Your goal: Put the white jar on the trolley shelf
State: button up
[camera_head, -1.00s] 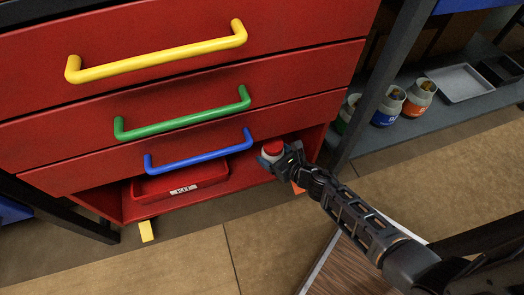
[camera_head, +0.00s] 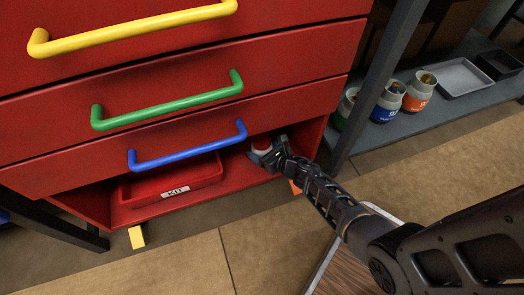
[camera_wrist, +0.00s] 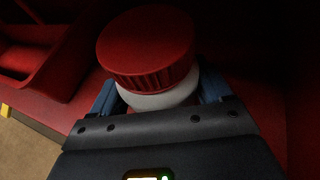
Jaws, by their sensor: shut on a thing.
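The white jar (camera_head: 262,147) with a red lid stands at the right end of the open bottom shelf (camera_head: 240,181) of the red trolley. In the wrist view its red lid (camera_wrist: 147,45) and a band of its white body (camera_wrist: 160,98) show; the lower part is hidden by my gripper. My gripper (camera_head: 268,158) reaches in from the right and is shut on the jar, with a blue finger (camera_wrist: 212,85) on either side. I cannot tell whether the jar's base touches the shelf.
A red tray labelled KIT (camera_head: 172,181) sits on the shelf left of the jar. Drawers with yellow, green and blue handles (camera_head: 188,151) hang above the opening. A dark post (camera_head: 378,85) and a grey shelf with several jars (camera_head: 388,101) are to the right.

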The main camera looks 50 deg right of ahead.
jog(key=shift+f, duration=0.1)
jog(key=o, duration=1.1)
